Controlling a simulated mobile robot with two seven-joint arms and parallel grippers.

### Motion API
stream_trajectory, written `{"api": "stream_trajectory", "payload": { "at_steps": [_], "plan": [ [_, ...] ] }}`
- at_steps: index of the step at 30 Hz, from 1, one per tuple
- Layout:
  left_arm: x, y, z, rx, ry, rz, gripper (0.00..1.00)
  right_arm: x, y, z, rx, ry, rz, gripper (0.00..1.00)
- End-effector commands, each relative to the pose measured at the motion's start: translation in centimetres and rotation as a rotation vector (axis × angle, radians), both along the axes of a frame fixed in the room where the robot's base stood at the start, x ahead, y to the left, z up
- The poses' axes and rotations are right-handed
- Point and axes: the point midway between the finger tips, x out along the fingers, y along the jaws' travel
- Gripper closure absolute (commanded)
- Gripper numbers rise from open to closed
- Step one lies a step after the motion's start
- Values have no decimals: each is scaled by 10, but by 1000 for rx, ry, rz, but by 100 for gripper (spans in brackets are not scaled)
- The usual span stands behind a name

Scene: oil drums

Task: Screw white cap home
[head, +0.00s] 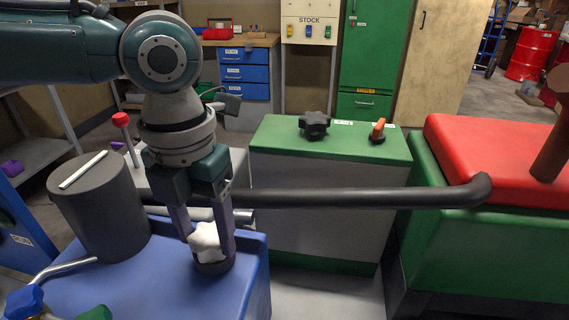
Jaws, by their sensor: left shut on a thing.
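The white cap (206,241) is a lobed, star-shaped piece in the head view, low and left of the middle. It sits at a short dark neck (213,266) on top of the blue unit (160,290). My left gripper (207,238) comes down from above, its two fingers on either side of the cap and shut on it. How far the cap is down on the neck is hard to tell, as the fingers hide part of it. My right gripper is not in view.
A dark grey cylinder (100,210) stands left of the cap. A thick dark pipe (360,198) runs behind my gripper to the right. A green-topped cabinet (285,140) with a black knob (314,124) and an orange-handled lever (378,130) stands behind. A red-topped unit (500,150) is at right.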

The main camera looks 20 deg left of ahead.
Motion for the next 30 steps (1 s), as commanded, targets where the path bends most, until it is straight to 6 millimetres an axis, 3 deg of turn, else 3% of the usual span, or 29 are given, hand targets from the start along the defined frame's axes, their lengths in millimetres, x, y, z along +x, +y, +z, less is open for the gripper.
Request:
{"api": "stream_trajectory", "payload": {
  "at_steps": [9,17,18,27,30],
  "plan": [
    [0,4,0,1,1,-449,92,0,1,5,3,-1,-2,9],
    [0,4,0,1,1,-484,92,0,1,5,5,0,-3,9],
    [0,4,0,1,1,-483,36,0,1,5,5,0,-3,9],
    [0,4,0,0,0,-482,4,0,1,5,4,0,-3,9],
    [0,4,0,0,0,-482,4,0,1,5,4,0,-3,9]
  ]
}}
